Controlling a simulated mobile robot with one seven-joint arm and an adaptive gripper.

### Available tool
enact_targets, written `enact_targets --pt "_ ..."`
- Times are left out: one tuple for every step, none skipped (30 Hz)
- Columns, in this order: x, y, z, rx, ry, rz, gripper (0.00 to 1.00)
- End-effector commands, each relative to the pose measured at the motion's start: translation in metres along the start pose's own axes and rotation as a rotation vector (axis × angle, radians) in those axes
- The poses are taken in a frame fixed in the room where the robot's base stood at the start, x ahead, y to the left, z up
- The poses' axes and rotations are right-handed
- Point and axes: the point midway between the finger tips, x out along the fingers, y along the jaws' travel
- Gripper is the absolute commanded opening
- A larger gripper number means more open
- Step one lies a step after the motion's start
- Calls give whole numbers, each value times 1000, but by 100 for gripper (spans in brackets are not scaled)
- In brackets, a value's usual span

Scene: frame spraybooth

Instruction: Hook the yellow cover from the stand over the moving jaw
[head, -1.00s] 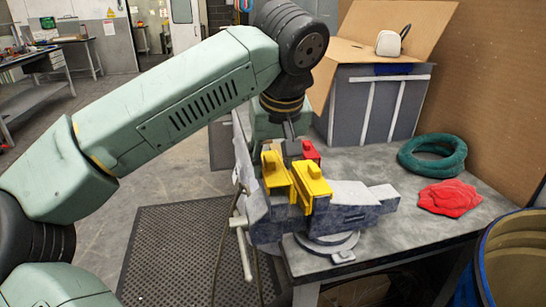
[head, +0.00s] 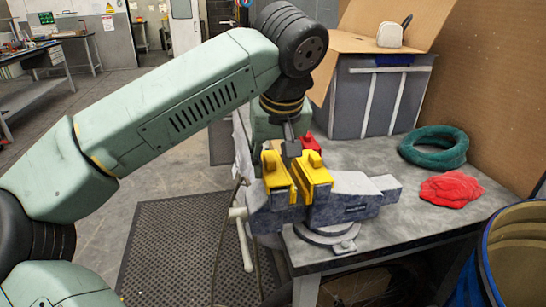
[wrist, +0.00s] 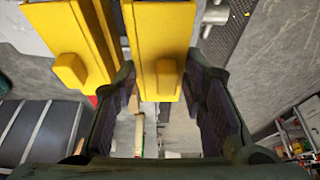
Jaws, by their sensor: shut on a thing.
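My gripper (head: 291,148) is shut on the left yellow cover (head: 277,176), with one finger on each side of it in the wrist view (wrist: 165,45). This cover is at the top of the vise's moving jaw (head: 268,218), on the handle side; I cannot tell whether it rests fully on the jaw. A second yellow cover (head: 315,177) sits over the fixed jaw (head: 345,195); it is at the left in the wrist view (wrist: 75,50). The two covers stand side by side with a narrow gap. I cannot make out the stand clearly.
A red object (head: 310,143) is just behind the covers. A teal ring (head: 434,158) and a red cloth (head: 450,190) lie on the bench (head: 385,225) at right. A grey bin (head: 375,100) stands behind. A blue-rimmed barrel (head: 490,235) is at front right.

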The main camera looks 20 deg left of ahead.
Motion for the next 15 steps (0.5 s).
enact_targets --pt "2 0 1 0 0 0 10" --pt "3 0 1 0 0 0 10" --pt "4 0 2 0 0 0 10" --pt "4 0 2 0 0 0 10" --pt "5 0 2 0 0 0 10" --pt "5 0 2 0 0 0 10" --pt "5 0 2 0 0 0 10" --pt "5 0 2 0 0 0 10" --pt "5 0 2 0 0 0 10" --pt "5 0 2 0 0 0 10" --pt "5 0 2 0 0 0 10" --pt "5 0 2 0 0 0 10" --pt "5 0 2 0 0 0 10" --pt "5 0 2 0 0 0 10" --pt "5 0 2 0 0 0 40"
